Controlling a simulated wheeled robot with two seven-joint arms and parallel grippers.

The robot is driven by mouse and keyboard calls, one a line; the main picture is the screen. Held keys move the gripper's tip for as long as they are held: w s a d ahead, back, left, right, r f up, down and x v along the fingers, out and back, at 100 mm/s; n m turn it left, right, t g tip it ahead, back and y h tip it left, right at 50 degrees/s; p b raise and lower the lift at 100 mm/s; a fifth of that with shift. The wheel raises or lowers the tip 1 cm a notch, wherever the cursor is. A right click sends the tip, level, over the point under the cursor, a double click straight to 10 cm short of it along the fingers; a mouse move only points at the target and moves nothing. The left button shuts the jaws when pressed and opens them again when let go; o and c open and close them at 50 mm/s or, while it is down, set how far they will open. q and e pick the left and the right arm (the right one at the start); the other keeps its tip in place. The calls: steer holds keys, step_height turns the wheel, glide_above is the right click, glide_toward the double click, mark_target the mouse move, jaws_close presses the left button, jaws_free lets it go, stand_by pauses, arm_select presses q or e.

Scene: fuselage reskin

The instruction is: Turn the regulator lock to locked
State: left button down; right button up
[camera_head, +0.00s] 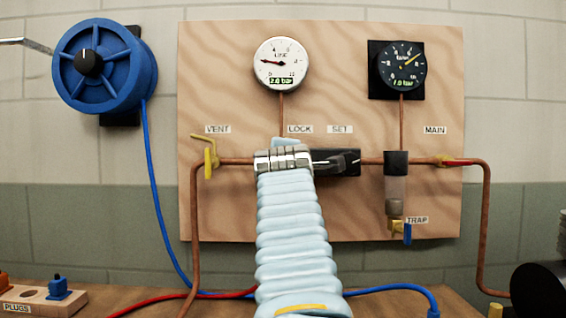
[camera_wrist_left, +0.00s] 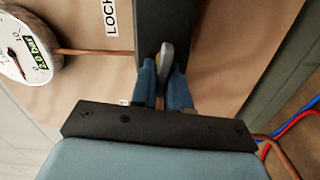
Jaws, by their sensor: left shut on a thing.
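The black regulator body (camera_head: 345,155) sits on the copper pipe beneath the LOCK and SET labels; it also shows in the left wrist view (camera_wrist_left: 163,18). A small grey lever (camera_wrist_left: 167,52) stands on its front, near the LOCK label (camera_wrist_left: 111,18). My left gripper (camera_wrist_left: 166,72) is shut on this lever, with a blue finger on each side. In the head view my left wrist and arm cover the gripper, the lever and the regulator's left part. Which setting the lever is at cannot be told. My right gripper is not in view.
On the wooden panel (camera_head: 220,80) are a white gauge (camera_head: 281,64) reading 2.0 bar and a black gauge (camera_head: 402,67) reading 1.0 bar. A yellow vent valve (camera_head: 210,160) is left, a trap (camera_head: 396,190) right. A blue hose reel (camera_head: 75,85) hangs further left.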

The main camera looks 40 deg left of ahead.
arm_select(q)
steer(key=shift+f+n, duration=0.15)
steer(key=shift+n, duration=0.45)
steer(key=c, duration=1.2)
jaws_free()
steer(key=shift+s, duration=0.1)
